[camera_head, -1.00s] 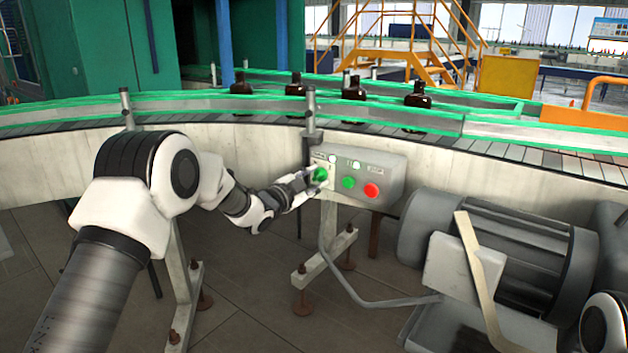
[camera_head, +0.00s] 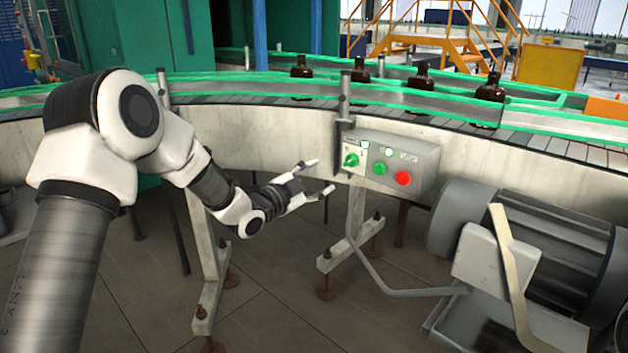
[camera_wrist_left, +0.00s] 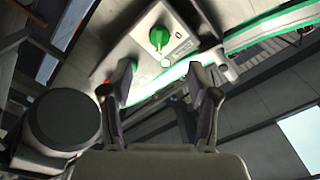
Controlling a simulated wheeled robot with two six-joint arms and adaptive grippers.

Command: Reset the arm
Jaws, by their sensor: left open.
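My left gripper (camera_head: 324,175) is open and empty, its two fingers spread, to the left of the grey control box (camera_head: 424,162). A gap lies between its fingertips and the green knob (camera_head: 351,160) on the box's left side. The box also carries a green button (camera_head: 380,169) and a red button (camera_head: 403,178). In the left wrist view, the fingers (camera_wrist_left: 162,85) stand apart with nothing between them, and the green knob (camera_wrist_left: 159,37) shows beyond them near the top. My right gripper is not in view.
The curved conveyor (camera_head: 270,140) with green rails runs behind the box and carries several amber bottles, one being the rightmost bottle (camera_head: 489,95). A support leg (camera_head: 208,275) stands below my left forearm. A grey motor (camera_head: 540,240) fills the lower right.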

